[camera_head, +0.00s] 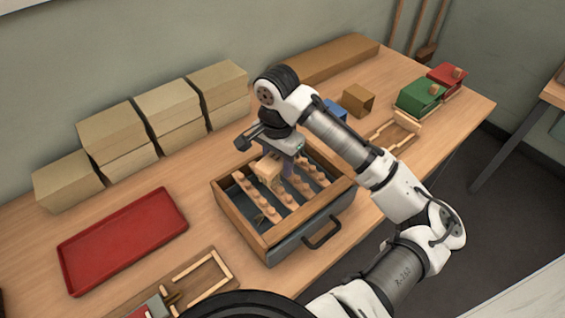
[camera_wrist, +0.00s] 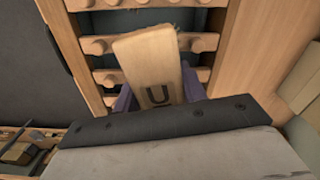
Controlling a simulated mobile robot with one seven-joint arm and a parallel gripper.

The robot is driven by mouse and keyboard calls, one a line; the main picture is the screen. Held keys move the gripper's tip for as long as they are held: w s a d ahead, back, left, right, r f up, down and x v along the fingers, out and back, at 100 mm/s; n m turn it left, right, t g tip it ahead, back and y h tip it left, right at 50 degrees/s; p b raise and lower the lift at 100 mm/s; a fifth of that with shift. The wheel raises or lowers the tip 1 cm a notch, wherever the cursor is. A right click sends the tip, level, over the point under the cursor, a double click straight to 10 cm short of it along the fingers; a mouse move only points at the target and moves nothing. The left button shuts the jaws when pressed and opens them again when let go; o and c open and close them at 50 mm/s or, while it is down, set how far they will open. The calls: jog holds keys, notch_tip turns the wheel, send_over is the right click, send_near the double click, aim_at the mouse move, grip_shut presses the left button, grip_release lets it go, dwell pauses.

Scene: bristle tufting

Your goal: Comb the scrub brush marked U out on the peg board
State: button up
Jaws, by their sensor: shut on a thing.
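The scrub brush (camera_wrist: 150,58) is a pale wooden block with a dark U on its face. My gripper (camera_wrist: 159,92) is shut on it, one purple finger at each side. In the head view the brush (camera_head: 267,170) is over the peg board (camera_head: 257,199), rows of wooden slats with round pegs in a wooden-framed box. The peg rows also show behind the brush in the wrist view (camera_wrist: 98,46). A few bristle tips show at the brush's far end; the rest are hidden. I cannot tell whether they touch the pegs.
The box has a dark front with a handle (camera_head: 321,233). A red tray (camera_head: 122,240) lies empty at left. Stacked cardboard boxes (camera_head: 110,132) line the wall. Green (camera_head: 419,95) and red (camera_head: 447,76) blocks stand at the far right. A wooden frame (camera_head: 200,280) lies near the front edge.

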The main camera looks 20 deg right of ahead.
aim_at(293, 177)
jog(key=shift+w+a+p, duration=0.25)
jog(key=shift+w, duration=0.35)
jog(key=shift+w+a+p, duration=0.2)
jog(key=shift+w, duration=0.4)
jog(key=shift+s+d+f+p, duration=0.1)
jog(key=shift+s+d+p, duration=0.2)
jog(key=shift+s, duration=0.7)
jog(key=shift+s+d+p, duration=0.1)
jog(key=shift+s+d, duration=0.3)
jog(key=shift+s, duration=0.6)
